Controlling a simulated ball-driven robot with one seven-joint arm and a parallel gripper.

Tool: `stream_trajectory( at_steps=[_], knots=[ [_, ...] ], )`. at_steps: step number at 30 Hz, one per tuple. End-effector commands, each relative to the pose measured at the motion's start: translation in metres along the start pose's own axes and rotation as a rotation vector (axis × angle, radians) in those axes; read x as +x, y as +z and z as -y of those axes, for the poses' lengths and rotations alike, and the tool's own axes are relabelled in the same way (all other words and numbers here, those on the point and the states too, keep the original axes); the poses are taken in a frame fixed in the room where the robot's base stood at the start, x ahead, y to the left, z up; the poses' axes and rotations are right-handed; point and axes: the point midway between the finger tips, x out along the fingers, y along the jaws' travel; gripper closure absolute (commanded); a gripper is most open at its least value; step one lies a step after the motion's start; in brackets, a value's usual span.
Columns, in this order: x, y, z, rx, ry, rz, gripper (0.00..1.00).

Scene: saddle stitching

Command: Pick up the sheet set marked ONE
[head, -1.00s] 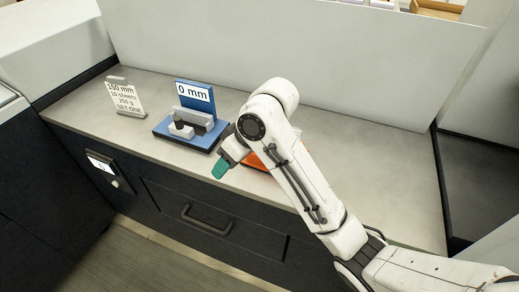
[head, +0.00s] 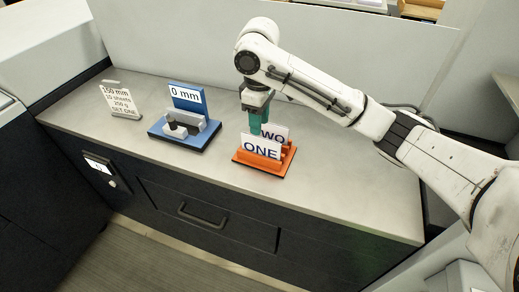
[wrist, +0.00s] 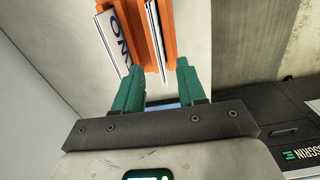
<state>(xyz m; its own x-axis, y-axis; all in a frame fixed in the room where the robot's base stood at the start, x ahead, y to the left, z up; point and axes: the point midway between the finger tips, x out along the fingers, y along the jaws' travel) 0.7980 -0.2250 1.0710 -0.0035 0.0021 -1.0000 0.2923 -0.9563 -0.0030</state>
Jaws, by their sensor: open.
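The sheet set marked ONE (head: 262,147) is a white upright card set in the front of an orange rack (head: 264,169). A second set, its label partly hidden and reading "WO" (head: 275,133), stands behind it. My gripper (head: 258,118) has green fingers, points down and is just above and behind the ONE set. In the wrist view my open gripper (wrist: 159,68) holds nothing. There the ONE set (wrist: 117,42) lies towards the left finger, and the other set (wrist: 153,40) lines up with the gap. I cannot tell whether a finger touches a set.
A blue stitching device with a "0 mm" sign (head: 187,96) stands left of the rack. A white card stand reading "150 mm" (head: 116,100) is further left. A pale wall panel (head: 190,45) runs behind the counter (head: 340,190). The counter right of the rack is clear.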

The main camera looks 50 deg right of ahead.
Motion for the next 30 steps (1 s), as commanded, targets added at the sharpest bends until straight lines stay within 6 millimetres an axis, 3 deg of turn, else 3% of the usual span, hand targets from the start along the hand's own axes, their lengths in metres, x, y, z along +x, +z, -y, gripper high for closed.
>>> stream_trajectory(
  at_steps=[10, 19, 27, 30],
  knots=[
    [0.027, 0.002, -0.002, 0.001, 0.002, 0.001, 0.60],
    [0.066, 0.004, -0.002, 0.001, 0.002, 0.000, 0.60],
    [0.071, 0.003, -0.002, 0.000, 0.003, -0.003, 0.60],
    [0.071, 0.003, -0.002, 0.000, 0.003, -0.003, 0.67]
  ],
)
